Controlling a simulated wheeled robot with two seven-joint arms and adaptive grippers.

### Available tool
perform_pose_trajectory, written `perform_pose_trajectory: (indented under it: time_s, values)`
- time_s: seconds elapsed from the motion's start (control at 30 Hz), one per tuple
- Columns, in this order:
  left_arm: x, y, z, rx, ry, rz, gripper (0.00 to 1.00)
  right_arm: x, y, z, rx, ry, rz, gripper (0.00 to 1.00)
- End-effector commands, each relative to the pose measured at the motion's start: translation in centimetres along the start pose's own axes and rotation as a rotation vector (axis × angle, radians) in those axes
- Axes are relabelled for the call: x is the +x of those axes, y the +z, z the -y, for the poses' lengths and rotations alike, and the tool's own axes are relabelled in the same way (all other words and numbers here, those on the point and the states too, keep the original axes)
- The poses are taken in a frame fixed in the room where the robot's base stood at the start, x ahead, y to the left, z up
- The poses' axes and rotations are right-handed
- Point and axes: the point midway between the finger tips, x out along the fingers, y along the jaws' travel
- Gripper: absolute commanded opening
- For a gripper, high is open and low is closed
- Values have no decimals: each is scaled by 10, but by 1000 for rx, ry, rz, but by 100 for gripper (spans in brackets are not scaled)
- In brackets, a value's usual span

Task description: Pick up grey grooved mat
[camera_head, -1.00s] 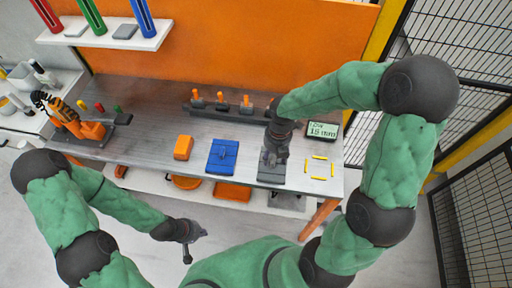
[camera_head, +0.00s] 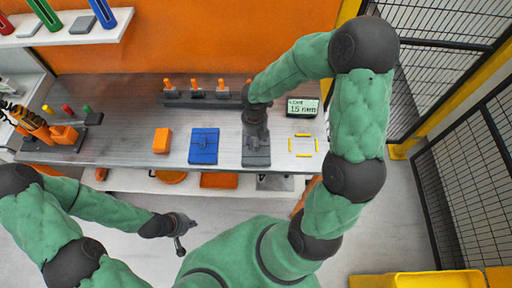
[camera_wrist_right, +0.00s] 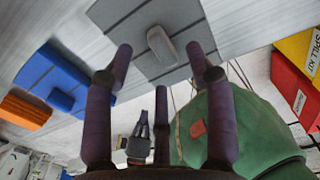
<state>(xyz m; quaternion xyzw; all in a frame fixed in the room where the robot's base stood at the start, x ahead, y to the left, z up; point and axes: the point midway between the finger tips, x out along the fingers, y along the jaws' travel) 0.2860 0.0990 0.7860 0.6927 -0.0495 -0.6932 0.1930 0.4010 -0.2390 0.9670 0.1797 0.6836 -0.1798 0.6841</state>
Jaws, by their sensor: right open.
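The grey grooved mat (camera_head: 257,158) lies near the front edge of the workbench, between a blue mat and a yellow-marked square. In the right wrist view the grey mat (camera_wrist_right: 125,18) shows dark grooves and a raised grey grip block (camera_wrist_right: 161,46) in its middle. My right gripper (camera_head: 256,138) is above the mat, partly hiding it in the head view. In the wrist view its fingers (camera_wrist_right: 160,58) are spread to either side of the block, with nothing held. My left gripper (camera_head: 186,236) hangs in front of the bench, fingers apart and empty.
The blue mat (camera_head: 203,146) and an orange block (camera_head: 161,140) lie left of the grey mat. The yellow-marked square (camera_head: 303,145) on the right is empty. A display (camera_head: 303,107) and a rack with orange-handled pieces (camera_head: 196,96) stand behind. Mesh fencing (camera_head: 455,120) bounds the right side.

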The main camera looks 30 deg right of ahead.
Motion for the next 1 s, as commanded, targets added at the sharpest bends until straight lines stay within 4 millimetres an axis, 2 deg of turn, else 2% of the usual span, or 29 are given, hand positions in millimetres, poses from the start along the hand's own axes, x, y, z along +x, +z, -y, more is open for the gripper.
perform_pose_trajectory:
  time_s: [0.03, 0.17, 0.43, 0.63, 1.0]
  values:
    - [6, 0, 2, 0, 0, 0, 0, 12, 1, 0, 1, -1, -3, 56]
    - [11, 0, 4, 0, 0, 0, 0, 28, 1, 0, 1, -1, -3, 56]
    - [11, 0, 4, 0, 0, 0, 0, 30, 1, 0, 1, 0, 0, 56]
    - [11, 0, 4, 0, 0, 0, 0, 30, 1, 0, 1, 0, 0, 0]
    - [10, 0, 4, 0, 0, 0, 0, 29, 1, 0, 1, 0, 0, 0]
